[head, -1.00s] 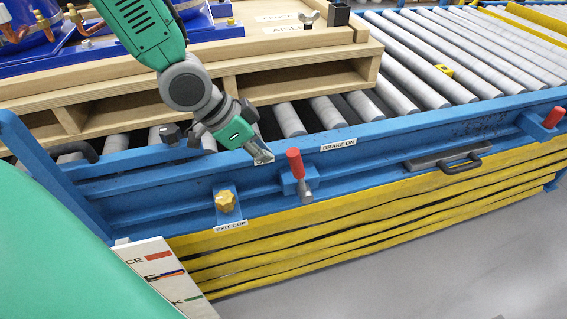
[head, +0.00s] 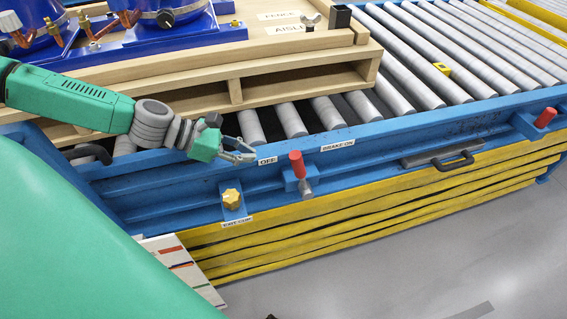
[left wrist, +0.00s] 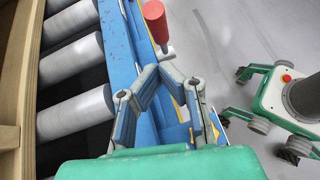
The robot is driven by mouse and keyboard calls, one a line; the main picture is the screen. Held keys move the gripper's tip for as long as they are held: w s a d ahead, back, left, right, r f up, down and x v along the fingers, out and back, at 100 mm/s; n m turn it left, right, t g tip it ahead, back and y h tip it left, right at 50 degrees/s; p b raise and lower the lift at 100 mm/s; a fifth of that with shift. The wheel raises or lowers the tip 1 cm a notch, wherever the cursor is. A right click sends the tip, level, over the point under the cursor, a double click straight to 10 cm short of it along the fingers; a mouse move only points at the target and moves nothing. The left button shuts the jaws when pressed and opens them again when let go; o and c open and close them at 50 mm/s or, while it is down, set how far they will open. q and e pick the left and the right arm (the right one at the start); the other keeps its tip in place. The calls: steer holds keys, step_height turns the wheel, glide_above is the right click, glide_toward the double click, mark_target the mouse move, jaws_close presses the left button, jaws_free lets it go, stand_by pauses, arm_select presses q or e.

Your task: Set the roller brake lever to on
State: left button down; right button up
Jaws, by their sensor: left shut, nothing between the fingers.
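The roller brake lever (head: 297,165) has a red grip on a metal stub and a blue bracket on the side rail. It stands roughly upright between the OFF label (head: 267,160) and the BRAKE ON label (head: 338,145), a little nearer OFF. My left gripper (head: 250,152) is at the rail top, left of the lever and apart from it, beside the OFF label. Its fingers are shut and empty. In the left wrist view the red grip (left wrist: 155,22) is just beyond the closed fingertips (left wrist: 158,72). My right gripper is not in view.
A wooden pallet (head: 300,85) with blue compressors sits on the rollers behind. A yellow knob (head: 231,199) with an EXIT CUP-like label is below left of the lever. Another red handle (head: 545,118) is far right. A black handle (head: 453,161) sits on the rail between.

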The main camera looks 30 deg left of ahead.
mark_target(301, 176)
arm_select(q)
steer(key=f+b, duration=0.1)
steer(key=w+d+f+b, duration=0.1)
steer(key=b, duration=0.1)
steer(key=w+f+b, duration=0.1)
steer(key=shift+d+f, duration=0.1)
steer(key=shift+d, duration=0.25)
steer(key=b+x, duration=0.1)
steer(key=x, duration=0.1)
steer(key=b+x, duration=0.1)
steer(key=r+b+x, duration=0.1)
steer(key=x, duration=0.1)
steer(key=shift+w+d+f+b, duration=0.2)
steer(key=shift+w+d+b, duration=0.15)
steer(key=shift+d, duration=0.2)
steer(key=shift+s+a, duration=0.1)
steer(key=shift+a, duration=0.15)
steer(key=shift+d, duration=0.1)
